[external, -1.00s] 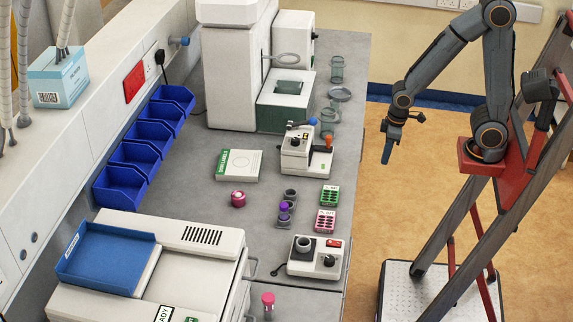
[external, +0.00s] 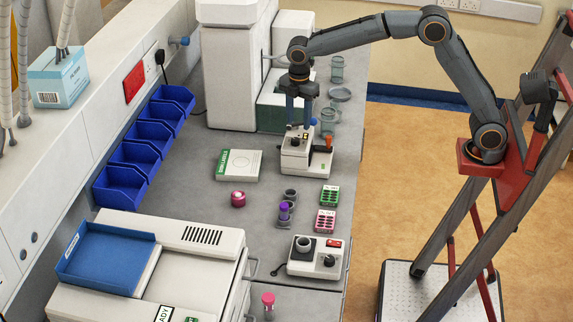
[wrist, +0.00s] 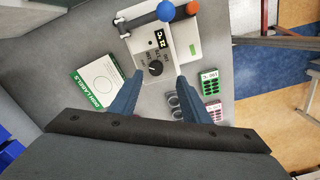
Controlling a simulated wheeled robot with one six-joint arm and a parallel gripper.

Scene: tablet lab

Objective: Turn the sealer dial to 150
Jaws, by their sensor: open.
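The sealer (external: 294,160) is a small cream device on the grey bench, with a blue knob and an orange-red one at its far end. Its black round dial (wrist: 155,68) has a white pointer mark and printed numbers around it, too small to read surely. A small dark display (wrist: 159,41) with light characters is beside the dial. My gripper (external: 299,125) points down over the sealer. In the wrist view my gripper (wrist: 158,76) is open, its blue fingers on either side of the dial with nothing between them. I cannot tell whether the fingertips touch it.
A label box (external: 237,166) lies left of the sealer. A large white machine (external: 235,60) and glass jars (external: 336,68) stand behind. A small white device (external: 318,258) is nearer the camera.

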